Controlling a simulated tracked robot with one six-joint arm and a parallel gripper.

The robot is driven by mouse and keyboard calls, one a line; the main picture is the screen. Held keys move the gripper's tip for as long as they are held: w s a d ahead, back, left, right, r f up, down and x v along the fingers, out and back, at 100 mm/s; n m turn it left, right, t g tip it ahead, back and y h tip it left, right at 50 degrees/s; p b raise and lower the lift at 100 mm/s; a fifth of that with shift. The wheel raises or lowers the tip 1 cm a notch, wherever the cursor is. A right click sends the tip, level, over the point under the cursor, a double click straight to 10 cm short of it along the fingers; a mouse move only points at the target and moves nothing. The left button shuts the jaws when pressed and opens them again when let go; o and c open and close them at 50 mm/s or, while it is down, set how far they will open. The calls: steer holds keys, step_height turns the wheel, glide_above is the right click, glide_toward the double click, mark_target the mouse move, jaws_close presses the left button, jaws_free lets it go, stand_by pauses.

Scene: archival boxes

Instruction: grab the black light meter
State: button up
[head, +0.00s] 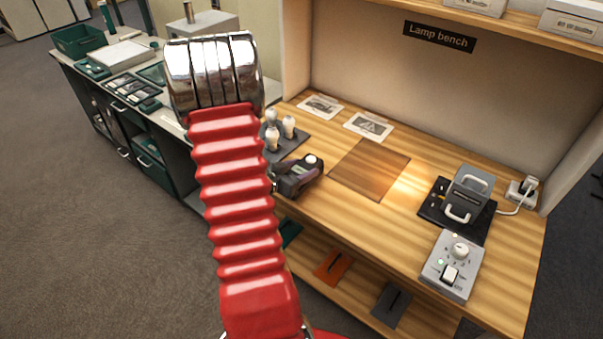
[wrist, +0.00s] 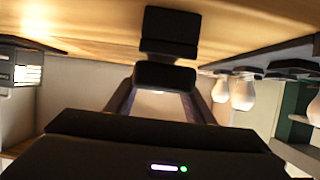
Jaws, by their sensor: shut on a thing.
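The black light meter (head: 300,170) is a small dark block with a white dome on top, at the left front part of the wooden bench. My gripper (head: 298,182) is shut on it, with a finger along its side. In the wrist view, where the bench shows at the top, the dark meter (wrist: 168,75) sits between my two fingertips (wrist: 163,104). My gripper hides part of the meter in the head view, and I cannot tell whether its underside touches the bench.
Several white bulbs stand on a dark tray (head: 288,145) just behind the meter. A brown mat (head: 370,168) lies to the right, clear. Farther right are a grey lamp unit (head: 468,193) and a control box (head: 452,265). A shelf (head: 540,30) overhangs the back.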

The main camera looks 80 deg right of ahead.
mark_target(302, 168)
step_height(302, 168, up, 8)
steer(key=shift+r, duration=0.25)
stand_by(0.7)
